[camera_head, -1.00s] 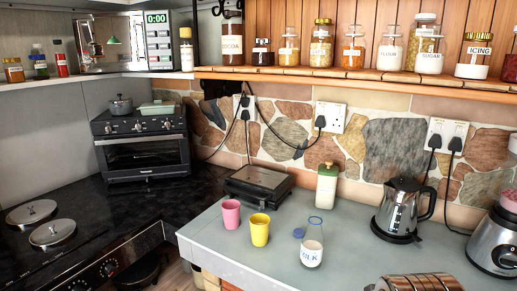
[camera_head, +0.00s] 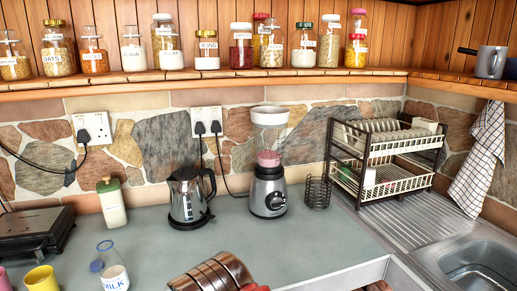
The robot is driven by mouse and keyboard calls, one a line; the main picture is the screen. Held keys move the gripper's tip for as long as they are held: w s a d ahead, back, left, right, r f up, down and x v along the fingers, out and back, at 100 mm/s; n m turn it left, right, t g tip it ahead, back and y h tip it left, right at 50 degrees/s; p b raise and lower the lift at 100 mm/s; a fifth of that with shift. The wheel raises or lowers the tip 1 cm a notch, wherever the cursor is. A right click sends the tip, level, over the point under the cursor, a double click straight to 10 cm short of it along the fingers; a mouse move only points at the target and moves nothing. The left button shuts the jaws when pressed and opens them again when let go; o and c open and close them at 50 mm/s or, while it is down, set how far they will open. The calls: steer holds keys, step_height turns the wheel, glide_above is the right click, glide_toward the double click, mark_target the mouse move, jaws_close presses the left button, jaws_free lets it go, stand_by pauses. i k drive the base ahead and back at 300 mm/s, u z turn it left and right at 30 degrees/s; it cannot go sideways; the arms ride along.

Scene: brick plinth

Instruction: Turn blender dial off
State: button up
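The blender (camera_head: 266,180) stands upright on the grey counter, right of the kettle, against the stone wall. Its base is silver and black, and its clear jug (camera_head: 269,140) holds something pink near the bottom. A round dark dial (camera_head: 275,201) faces forward on the base. The dial's setting is too small to tell. My gripper is not in view.
A steel kettle (camera_head: 186,198) stands left of the blender, and a dark wire holder (camera_head: 317,192) stands close on its right. A dish rack (camera_head: 385,160) and sink (camera_head: 475,268) are farther right. Counter before the blender is clear.

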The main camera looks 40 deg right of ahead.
mark_target(276, 202)
steer(key=z, duration=1.35)
